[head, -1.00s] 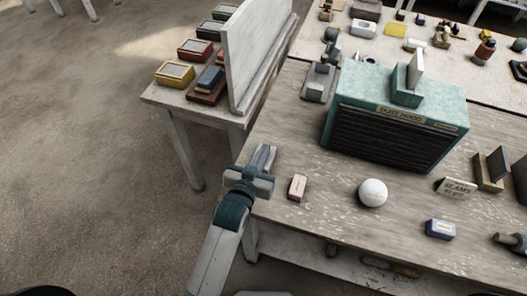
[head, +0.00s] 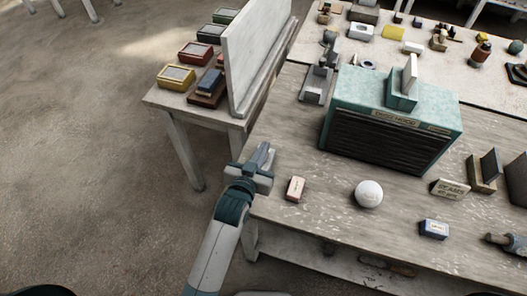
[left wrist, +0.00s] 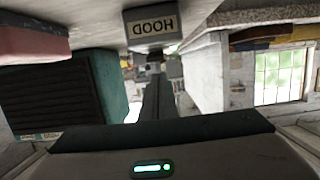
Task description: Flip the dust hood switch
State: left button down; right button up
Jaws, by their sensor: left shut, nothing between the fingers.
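The teal dust hood (head: 350,92), with a dark slatted front, stands on the workbench (head: 300,235). Left of it is a small grey switch unit (head: 312,88) with an upright part; its position is too small to tell. In the left wrist view, a grey block labelled HOOD (left wrist: 150,24) appears upside down, straight ahead of my gripper, and the hood (left wrist: 105,85) is at the left. My left gripper (head: 266,151) is shut and empty at the bench's left edge, short of the switch unit and apart from it. My right gripper is not in view.
A pink-and-white block (head: 295,188) lies just right of my left gripper. A white sphere (head: 368,194), a SEAMS sign (head: 449,188) and a blue block (head: 433,229) lie farther right. A side table (head: 160,98) with an upright white board (head: 240,62) stands behind left.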

pick_arm(q)
notch_tip(320, 180, up, 2)
jog(key=shift+w+r+p, duration=0.15)
jog(key=shift+p, duration=0.65)
jog(key=shift+s+f+b, duration=0.2)
jog(key=shift+s+b, duration=0.4)
jog(key=r+b+v, duration=0.1)
jog(key=b+v, duration=0.1)
jog(key=v, duration=0.6)
jog(key=shift+a+r, duration=0.15)
jog(key=shift+r, duration=0.35)
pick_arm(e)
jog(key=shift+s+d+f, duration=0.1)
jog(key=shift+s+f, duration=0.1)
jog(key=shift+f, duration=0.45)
